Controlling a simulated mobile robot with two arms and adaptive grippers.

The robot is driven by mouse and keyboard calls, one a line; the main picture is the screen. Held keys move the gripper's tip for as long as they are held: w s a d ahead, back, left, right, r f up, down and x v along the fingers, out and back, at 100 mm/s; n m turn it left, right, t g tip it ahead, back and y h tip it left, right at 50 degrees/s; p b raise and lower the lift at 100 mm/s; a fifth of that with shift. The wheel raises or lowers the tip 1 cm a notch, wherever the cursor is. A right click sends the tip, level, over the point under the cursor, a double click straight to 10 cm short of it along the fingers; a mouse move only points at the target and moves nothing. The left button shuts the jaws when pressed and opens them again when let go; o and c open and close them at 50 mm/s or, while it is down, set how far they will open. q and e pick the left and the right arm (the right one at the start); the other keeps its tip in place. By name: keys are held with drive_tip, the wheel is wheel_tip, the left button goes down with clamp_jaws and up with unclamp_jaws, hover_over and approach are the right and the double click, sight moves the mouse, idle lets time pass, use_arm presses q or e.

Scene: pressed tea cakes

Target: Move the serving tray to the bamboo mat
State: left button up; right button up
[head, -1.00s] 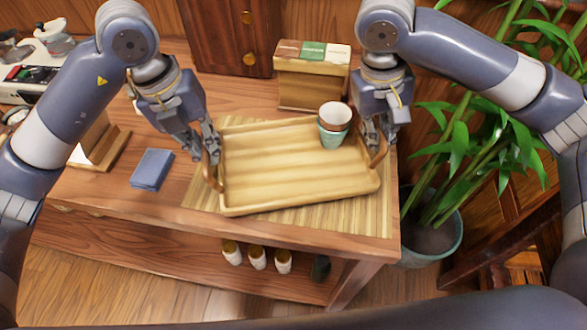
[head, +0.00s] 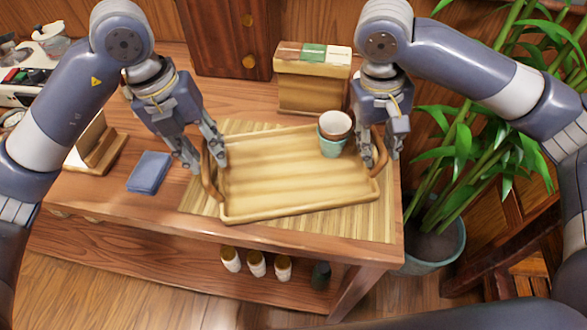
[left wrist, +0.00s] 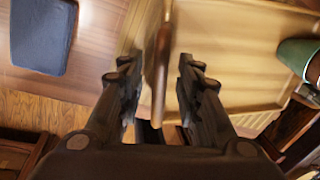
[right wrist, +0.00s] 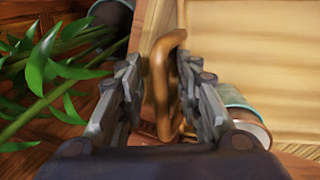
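The wooden serving tray (head: 290,180) lies on the bamboo mat (head: 370,220), slightly turned, with mat showing along its front and right sides. My left gripper (head: 205,165) is open around the tray's left handle; in the left wrist view the handle (left wrist: 160,75) stands between the spread fingers (left wrist: 158,95). My right gripper (head: 380,150) is open at the right handle; in the right wrist view that handle (right wrist: 165,80) passes between its parted fingers (right wrist: 160,95). Stacked cups (head: 334,130) stand at the tray's back right corner.
A blue folded cloth (head: 150,171) lies left of the mat. A wooden box (head: 312,80) stands behind the tray. A potted plant (head: 435,240) is right of the table. Several small jars (head: 256,264) sit on the lower shelf.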

use_arm(q)
wheel_tip(320, 180, up, 10)
drive_tip(key=a, duration=0.2)
drive_tip(key=shift+r, duration=0.2)
use_arm(e)
wheel_tip(320, 180, up, 12)
drive_tip(key=a, duration=0.2)
drive_tip(key=shift+s+a, duration=0.15)
use_arm(q)
drive_tip(key=shift+s, duration=0.1)
use_arm(e)
drive_tip(key=shift+f, duration=0.1)
